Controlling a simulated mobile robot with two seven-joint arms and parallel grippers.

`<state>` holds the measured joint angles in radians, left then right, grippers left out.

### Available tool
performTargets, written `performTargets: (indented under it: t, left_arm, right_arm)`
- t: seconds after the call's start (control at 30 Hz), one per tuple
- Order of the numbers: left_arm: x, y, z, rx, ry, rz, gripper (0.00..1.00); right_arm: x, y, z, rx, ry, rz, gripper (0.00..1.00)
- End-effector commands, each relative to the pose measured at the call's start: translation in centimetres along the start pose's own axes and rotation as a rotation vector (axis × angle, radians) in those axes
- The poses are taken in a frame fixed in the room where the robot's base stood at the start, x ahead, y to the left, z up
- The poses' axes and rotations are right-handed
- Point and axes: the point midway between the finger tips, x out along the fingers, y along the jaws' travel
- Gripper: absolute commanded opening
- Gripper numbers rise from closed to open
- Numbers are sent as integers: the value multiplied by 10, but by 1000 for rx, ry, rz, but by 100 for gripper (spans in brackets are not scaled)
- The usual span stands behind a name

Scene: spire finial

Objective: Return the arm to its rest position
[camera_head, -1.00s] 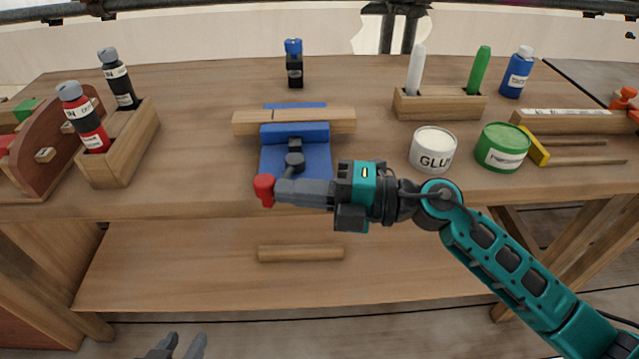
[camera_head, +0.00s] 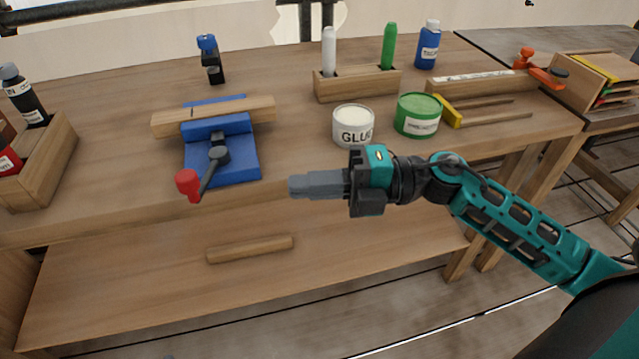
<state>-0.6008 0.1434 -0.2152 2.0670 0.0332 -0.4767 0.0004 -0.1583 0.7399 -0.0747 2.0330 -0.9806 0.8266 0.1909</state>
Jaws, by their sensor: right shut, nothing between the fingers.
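My right arm comes in from the lower right. Its teal and grey gripper (camera_head: 292,187) is shut and empty, in front of the workbench's front edge. The gripper points left and is apart from the blue vise (camera_head: 232,166). The vise's handle with a red knob (camera_head: 187,182) hangs to the left of the fingertips, with a clear gap between. A wooden piece (camera_head: 214,117) lies across the vise jaws. My left gripper is not in view.
A GLUE jar (camera_head: 353,128) and a green tin (camera_head: 417,118) stand on the workbench (camera_head: 110,130) behind my right gripper. A wooden bar (camera_head: 250,249) lies on the lower shelf (camera_head: 130,290). A wooden marker holder (camera_head: 356,84) stands further back. The space before the bench at right is open floor.

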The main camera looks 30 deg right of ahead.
Motion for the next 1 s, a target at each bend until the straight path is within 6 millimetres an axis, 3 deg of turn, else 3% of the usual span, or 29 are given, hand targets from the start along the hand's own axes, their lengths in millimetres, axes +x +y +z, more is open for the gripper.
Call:
performTargets:
  t: [0.37,0.47,0.6,0.67,0.77,0.87,1.0]
  left_arm:
    - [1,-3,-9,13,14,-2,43]
    - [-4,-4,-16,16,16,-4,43]
    - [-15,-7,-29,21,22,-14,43]
    - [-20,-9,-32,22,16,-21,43]
    - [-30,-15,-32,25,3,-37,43]
    - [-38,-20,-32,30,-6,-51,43]
    - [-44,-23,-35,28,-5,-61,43]
  right_arm:
    - [-11,2,-1,17,-15,17,0]
    - [-9,9,5,105,-94,94,0]
    - [-13,9,26,393,-349,276,0]
    - [-20,-3,34,559,-492,343,0]
    - [-33,-41,36,854,-730,406,0]
    - [-42,-88,18,1142,-935,411,0]
    - [-44,-140,-25,1462,-1125,359,0]
